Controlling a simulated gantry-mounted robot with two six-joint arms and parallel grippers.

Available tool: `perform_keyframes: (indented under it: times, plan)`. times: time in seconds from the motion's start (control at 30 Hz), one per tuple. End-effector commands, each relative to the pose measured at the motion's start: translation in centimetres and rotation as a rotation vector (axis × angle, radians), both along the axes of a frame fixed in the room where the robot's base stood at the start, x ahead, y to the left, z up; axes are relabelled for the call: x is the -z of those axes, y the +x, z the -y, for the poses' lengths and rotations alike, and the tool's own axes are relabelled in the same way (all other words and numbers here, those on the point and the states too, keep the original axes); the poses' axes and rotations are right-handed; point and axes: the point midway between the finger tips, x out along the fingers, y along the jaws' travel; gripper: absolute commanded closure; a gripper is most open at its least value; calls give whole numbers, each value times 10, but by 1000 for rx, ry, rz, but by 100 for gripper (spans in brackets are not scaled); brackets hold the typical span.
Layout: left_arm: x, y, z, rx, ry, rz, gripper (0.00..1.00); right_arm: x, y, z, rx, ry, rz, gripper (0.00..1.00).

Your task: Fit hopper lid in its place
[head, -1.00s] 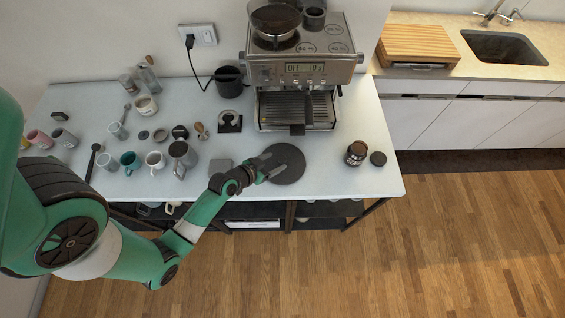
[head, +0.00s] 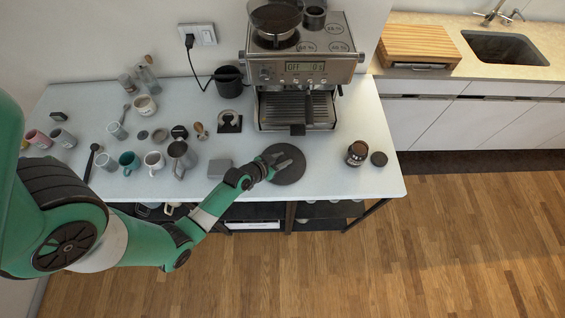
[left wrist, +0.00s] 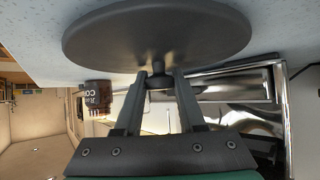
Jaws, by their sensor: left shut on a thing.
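The hopper lid is a flat dark grey disc (head: 292,175) with a small knob, at the table's front, before the coffee machine. My left gripper (head: 279,164) is over it. In the left wrist view, the gripper (left wrist: 160,84) is shut on the knob, and the lid's disc (left wrist: 160,35) spans the top of the picture. I cannot tell whether the lid touches the table. The bean hopper (head: 275,17) sits on top of the coffee machine (head: 300,70) at its left, with its upper part cut off by the picture edge. My right gripper is not in view.
A dark jar (head: 357,153) and a round black cap (head: 379,159) stand to the right of the lid. Several cups, a metal pitcher (head: 181,157) and a grey block (head: 219,168) stand to the left. A tamper stand (head: 230,122) is beside the machine.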

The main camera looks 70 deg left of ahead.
Motion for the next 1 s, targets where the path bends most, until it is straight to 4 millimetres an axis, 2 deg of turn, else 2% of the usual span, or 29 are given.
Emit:
perform_keyframes:
  times: [0.03,0.1,0.47,0.67,0.77,0.87,1.0]
  plan:
    - [0,0,0,0,0,0,90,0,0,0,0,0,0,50]
    - [0,0,0,0,0,0,100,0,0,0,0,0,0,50]
    - [-2,0,0,0,0,0,100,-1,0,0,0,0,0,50]
    - [-20,0,0,1,2,1,100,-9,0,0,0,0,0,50]
    - [-41,0,0,0,4,3,100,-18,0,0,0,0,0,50]
    - [-74,1,0,0,5,5,100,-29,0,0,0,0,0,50]
    - [-129,1,-1,-1,6,6,100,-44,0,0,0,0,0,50]
